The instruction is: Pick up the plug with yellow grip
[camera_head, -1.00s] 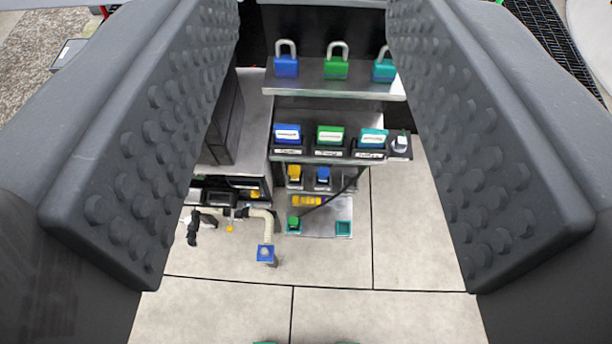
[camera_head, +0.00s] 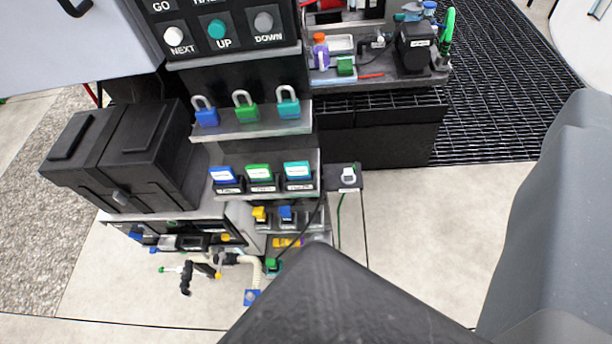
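The plug with yellow grip (camera_head: 260,215) stands in a small holder on a low grey shelf, below the row of labelled blocks. A blue-gripped plug (camera_head: 287,214) stands just to its right. Two dark parts of my gripper (camera_head: 460,205) show, one at the bottom middle and one along the right edge. They are wide apart with only floor visible between them. My gripper is far from the yellow plug and touches nothing. The inner finger pads are out of sight. The bottom part hides the floor and some of the low shelf's front.
Above the plugs are labelled blocks and a shelf of padlocks (camera_head: 245,115). A button panel (camera_head: 225,25) is at the top. Black cases (camera_head: 125,155) stand to the left. A hose (camera_head: 255,270) and a dark cable lie nearby. The floor at right is clear.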

